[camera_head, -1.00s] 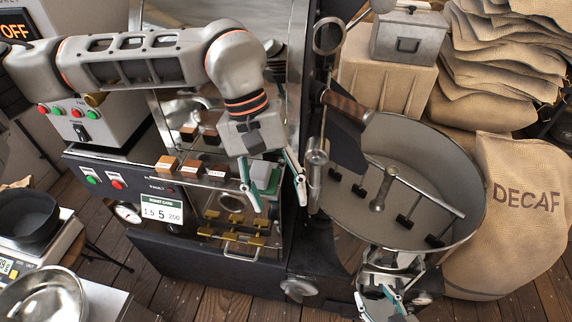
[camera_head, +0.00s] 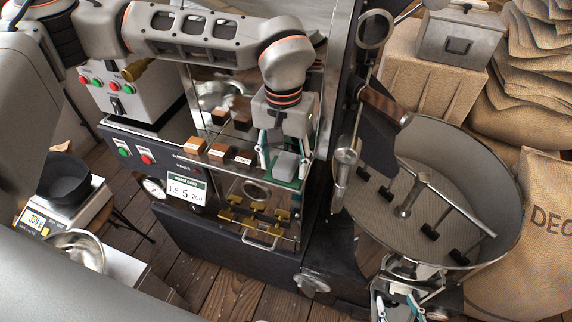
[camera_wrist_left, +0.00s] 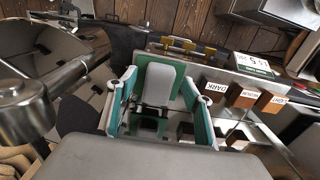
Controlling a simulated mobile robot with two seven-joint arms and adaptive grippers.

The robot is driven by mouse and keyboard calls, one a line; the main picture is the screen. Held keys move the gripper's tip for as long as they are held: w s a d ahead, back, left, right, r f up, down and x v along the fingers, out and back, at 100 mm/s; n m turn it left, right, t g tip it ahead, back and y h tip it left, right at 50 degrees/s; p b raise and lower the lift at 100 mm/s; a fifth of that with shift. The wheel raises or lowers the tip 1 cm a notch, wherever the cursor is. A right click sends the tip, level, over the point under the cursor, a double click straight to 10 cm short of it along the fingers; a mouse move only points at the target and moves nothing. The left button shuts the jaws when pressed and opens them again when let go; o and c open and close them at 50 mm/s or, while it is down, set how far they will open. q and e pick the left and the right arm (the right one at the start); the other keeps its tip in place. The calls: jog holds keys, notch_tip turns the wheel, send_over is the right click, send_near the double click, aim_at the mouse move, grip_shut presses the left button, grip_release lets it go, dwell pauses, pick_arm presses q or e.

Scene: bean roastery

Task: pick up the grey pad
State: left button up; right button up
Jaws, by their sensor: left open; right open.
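The grey pad (camera_head: 286,166) is a small light-grey block with a green surface around its base, on the shelf of the roasting machine. It also shows in the left wrist view (camera_wrist_left: 161,83), between the fingers. My left gripper (camera_head: 282,168) is open, pointing down over the pad, with one teal-lined finger to each side of it. In the wrist view, gaps show between the pad and the fingers (camera_wrist_left: 160,108). How deep the fingertips reach beside the pad is hard to tell. My right gripper (camera_head: 402,306) is open and empty at the bottom, below the round cooling pan.
Several labelled wooden blocks (camera_head: 219,152) stand left of the pad on the same shelf. Brass handles (camera_head: 250,213) and a roast card (camera_head: 187,188) are in front, below. The cooling pan (camera_head: 490,190) and the machine's dark column (camera_head: 345,70) stand to the right.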

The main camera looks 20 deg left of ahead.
pick_arm(q)
jog(key=shift+f, duration=0.35)
jog(key=c, duration=1)
jog(key=shift+r, duration=0.1)
